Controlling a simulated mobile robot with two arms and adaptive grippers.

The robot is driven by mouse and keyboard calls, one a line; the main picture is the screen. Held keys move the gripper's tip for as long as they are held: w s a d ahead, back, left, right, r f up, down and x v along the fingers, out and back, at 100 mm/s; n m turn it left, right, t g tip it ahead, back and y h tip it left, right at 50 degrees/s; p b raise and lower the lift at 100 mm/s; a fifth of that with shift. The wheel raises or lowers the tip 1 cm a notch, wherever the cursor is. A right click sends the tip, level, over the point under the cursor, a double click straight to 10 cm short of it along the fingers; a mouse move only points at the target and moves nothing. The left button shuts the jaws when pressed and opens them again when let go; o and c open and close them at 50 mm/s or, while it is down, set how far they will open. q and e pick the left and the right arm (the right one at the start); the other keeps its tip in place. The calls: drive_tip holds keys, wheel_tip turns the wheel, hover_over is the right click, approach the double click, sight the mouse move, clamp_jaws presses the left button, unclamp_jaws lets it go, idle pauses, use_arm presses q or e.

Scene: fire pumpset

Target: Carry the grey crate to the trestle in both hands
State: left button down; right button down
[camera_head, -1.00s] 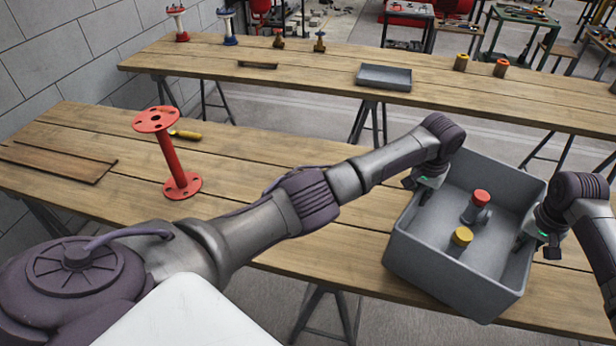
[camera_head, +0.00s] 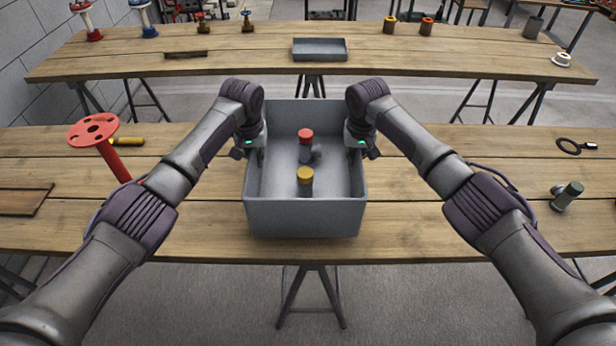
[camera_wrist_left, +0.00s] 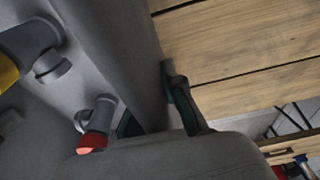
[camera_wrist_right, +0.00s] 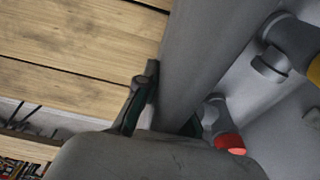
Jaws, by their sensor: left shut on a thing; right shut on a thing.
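The grey crate (camera_head: 304,217) is in the middle of the head view, over the near wooden trestle table (camera_head: 420,215). I cannot tell whether it touches the boards. It holds a red-capped grey fitting (camera_head: 306,146) and a yellow-capped grey fitting (camera_head: 305,181). My left gripper (camera_head: 256,152) is shut on the crate's left wall, and my right gripper (camera_head: 353,152) is shut on its right wall. The left wrist view shows a finger (camera_wrist_left: 180,100) outside the wall. The right wrist view shows a finger (camera_wrist_right: 138,100) likewise. The inner fingers are mostly hidden.
A red flanged pipe (camera_head: 110,155) and a yellow-handled tool (camera_head: 127,141) are left on the near table. The far table (camera_head: 230,62) bears a shallow grey tray (camera_head: 320,50).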

sight(258, 171)
drive_tip(key=shift+d+f, duration=0.1)
idle(0.5)
